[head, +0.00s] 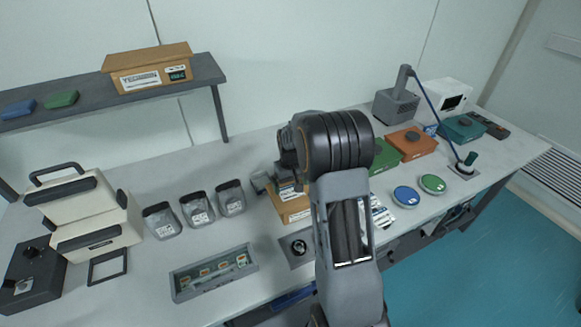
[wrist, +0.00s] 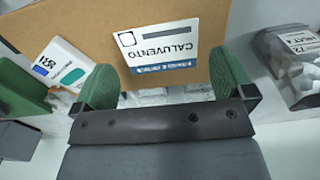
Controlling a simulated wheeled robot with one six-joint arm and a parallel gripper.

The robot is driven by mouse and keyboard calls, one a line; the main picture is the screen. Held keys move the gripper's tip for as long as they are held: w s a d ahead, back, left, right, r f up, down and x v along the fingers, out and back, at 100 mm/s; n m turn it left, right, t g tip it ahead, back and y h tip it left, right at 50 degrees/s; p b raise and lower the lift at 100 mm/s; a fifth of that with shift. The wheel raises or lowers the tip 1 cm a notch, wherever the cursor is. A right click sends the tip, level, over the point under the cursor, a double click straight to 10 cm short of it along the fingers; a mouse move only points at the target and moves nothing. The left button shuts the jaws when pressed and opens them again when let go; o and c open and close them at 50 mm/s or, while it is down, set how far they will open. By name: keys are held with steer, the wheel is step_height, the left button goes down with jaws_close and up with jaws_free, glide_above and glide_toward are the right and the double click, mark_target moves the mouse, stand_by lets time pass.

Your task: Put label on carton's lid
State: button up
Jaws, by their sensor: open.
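The brown carton (head: 294,212) stands on the table below the end of my arm, partly hidden by it. In the wrist view the carton (wrist: 75,32) fills the upper middle. A white label (wrist: 160,48) with a blue band, reading CALUVENTO, lies against the carton's brown face, between my fingers; it also shows in the head view (head: 289,191). My gripper (wrist: 164,84) is open, its green-padded fingers apart on either side of the label's lower edge. In the head view my gripper (head: 278,180) is just above the carton, mostly hidden by my wrist.
Several grey pouches (head: 197,210) stand left of the carton. A grey tray (head: 214,272) lies in front of them. Green (head: 385,157) and orange (head: 411,143) boxes stand to the right. Blue (head: 406,196) and green (head: 433,184) discs lie near the front edge. A shelf (head: 150,87) hangs at back left.

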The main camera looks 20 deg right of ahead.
mark_target(291, 192)
steer(key=s+a+r+t+b, duration=0.1)
steer(key=s+r, duration=0.1)
steer(key=r, duration=0.4)
steer(key=s+a+r, duration=0.1)
steer(key=a+r, duration=0.1)
steer(key=r, duration=0.5)
steer(key=s+a+r+t, duration=0.1)
steer(key=s+a, duration=0.2)
steer(key=s, duration=0.6)
steer(key=s+a+r+t, duration=0.1)
steer(key=s+a, duration=0.3)
steer(key=s, duration=0.4)
steer(key=shift+s+a+t, duration=0.2)
steer(key=shift+s+t, duration=0.2)
steer(key=shift+t, duration=0.4)
